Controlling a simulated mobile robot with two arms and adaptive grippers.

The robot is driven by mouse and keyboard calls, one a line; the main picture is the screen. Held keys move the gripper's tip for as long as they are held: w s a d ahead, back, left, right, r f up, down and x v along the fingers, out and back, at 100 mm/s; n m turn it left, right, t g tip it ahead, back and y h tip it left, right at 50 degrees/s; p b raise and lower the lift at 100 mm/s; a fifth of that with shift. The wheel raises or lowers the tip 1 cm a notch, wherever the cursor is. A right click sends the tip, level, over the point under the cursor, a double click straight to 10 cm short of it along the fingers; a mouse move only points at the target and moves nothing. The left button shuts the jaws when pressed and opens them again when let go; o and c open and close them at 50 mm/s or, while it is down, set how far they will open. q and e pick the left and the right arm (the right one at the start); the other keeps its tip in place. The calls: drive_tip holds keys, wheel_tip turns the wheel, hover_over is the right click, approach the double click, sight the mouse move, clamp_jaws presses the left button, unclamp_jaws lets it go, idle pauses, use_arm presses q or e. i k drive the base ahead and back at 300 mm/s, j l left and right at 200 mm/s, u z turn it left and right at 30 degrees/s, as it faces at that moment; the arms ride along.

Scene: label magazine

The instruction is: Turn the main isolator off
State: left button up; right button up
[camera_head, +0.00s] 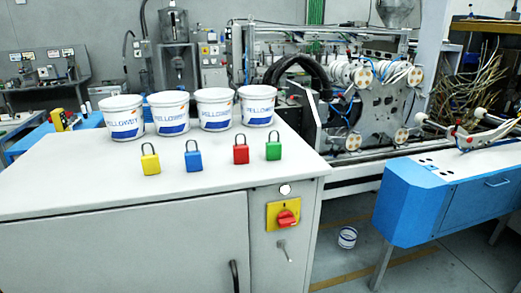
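The main isolator is a red rotary knob (287,218) on a yellow square plate (271,214), on the front of the white cabinet (130,250) near its right edge. The knob's exact turn position is too small to tell. A small key or lever (285,250) shows below it, and a round white spot (285,190) sits above it. Neither of my grippers appears in the head view.
Four padlocks lie on the cabinet top: yellow (150,163), blue (194,161), red (241,154) and green (274,150). White tubs (121,118) stand behind them. A blue bench (430,205) stands to the right.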

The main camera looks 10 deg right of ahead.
sight(285, 219)
drive_tip(key=l+u, duration=0.2)
drive_tip(key=u, duration=0.35)
drive_tip(key=l+u, duration=0.15)
drive_tip(key=l, duration=0.25)
drive_tip(key=k+l+u, duration=0.15)
drive_tip(key=l, duration=0.25)
drive_tip(key=k+l+u, duration=0.2)
drive_tip(key=l, duration=0.15)
drive_tip(key=l+u, duration=0.15)
drive_tip(key=l, duration=0.25)
drive_tip(key=k+l, duration=0.15)
drive_tip(key=k, duration=0.25)
drive_tip(key=k+l, duration=0.15)
drive_tip(key=k, duration=0.3)
drive_tip(key=k+l, duration=0.15)
drive_tip(key=k, duration=0.25)
